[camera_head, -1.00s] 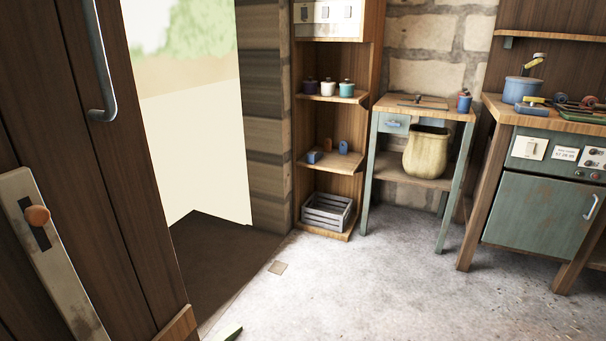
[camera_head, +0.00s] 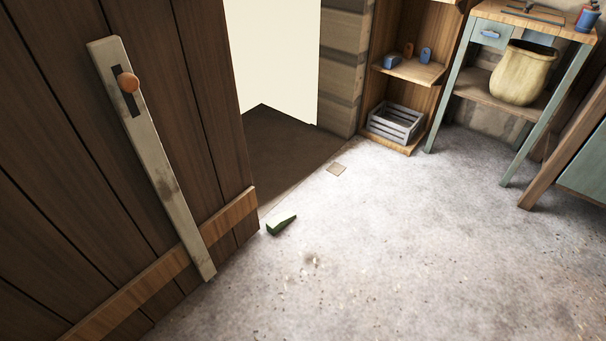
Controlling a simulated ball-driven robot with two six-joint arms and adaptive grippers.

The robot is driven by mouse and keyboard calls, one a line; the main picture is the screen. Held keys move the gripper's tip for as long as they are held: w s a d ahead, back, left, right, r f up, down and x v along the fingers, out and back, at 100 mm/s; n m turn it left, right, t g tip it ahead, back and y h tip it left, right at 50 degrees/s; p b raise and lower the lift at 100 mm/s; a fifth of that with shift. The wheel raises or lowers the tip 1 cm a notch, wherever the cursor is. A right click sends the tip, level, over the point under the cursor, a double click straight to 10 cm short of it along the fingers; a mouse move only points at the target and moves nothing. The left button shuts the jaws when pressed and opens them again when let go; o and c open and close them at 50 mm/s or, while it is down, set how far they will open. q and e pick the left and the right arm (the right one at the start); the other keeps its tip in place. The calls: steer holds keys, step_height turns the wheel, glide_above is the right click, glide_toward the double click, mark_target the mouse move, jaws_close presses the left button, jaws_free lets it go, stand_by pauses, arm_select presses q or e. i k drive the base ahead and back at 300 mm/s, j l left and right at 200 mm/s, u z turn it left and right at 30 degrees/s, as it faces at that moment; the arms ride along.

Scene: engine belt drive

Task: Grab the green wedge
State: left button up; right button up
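The green wedge (camera_head: 281,223) lies on the concrete floor just right of the lower corner of the open wooden door (camera_head: 170,120). Its top is light green and its near side is dark. A small gap seems to separate it from the door, but I cannot tell whether they touch. Neither of my grippers is in view.
The doorway with dark ground (camera_head: 285,150) is behind the wedge. A shelf unit (camera_head: 412,70) with a grey crate (camera_head: 396,122) and a green-legged table (camera_head: 447,95) with a sack-like pot (camera_head: 522,75) stand at the back right.

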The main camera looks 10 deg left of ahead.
mark_target(275, 225)
steer(key=i+u, duration=0.1)
steer(key=u, duration=1.25)
steer(key=i+l+u, duration=0.15)
steer(key=l+u, duration=0.25)
steer(key=i+l+u, duration=0.1)
steer(key=l+u, duration=0.7)
steer(key=l, duration=0.15)
steer(key=l+u, duration=0.4)
steer(key=l, duration=0.45)
steer(key=k+l, duration=0.15)
steer(key=l, duration=0.25)
steer(key=l+u, duration=0.1)
steer(key=l, duration=0.35)
steer(key=k+l, duration=0.15)
steer(key=l, duration=0.3)
steer(key=k+l+u, duration=0.1)
steer(key=l, duration=0.3)
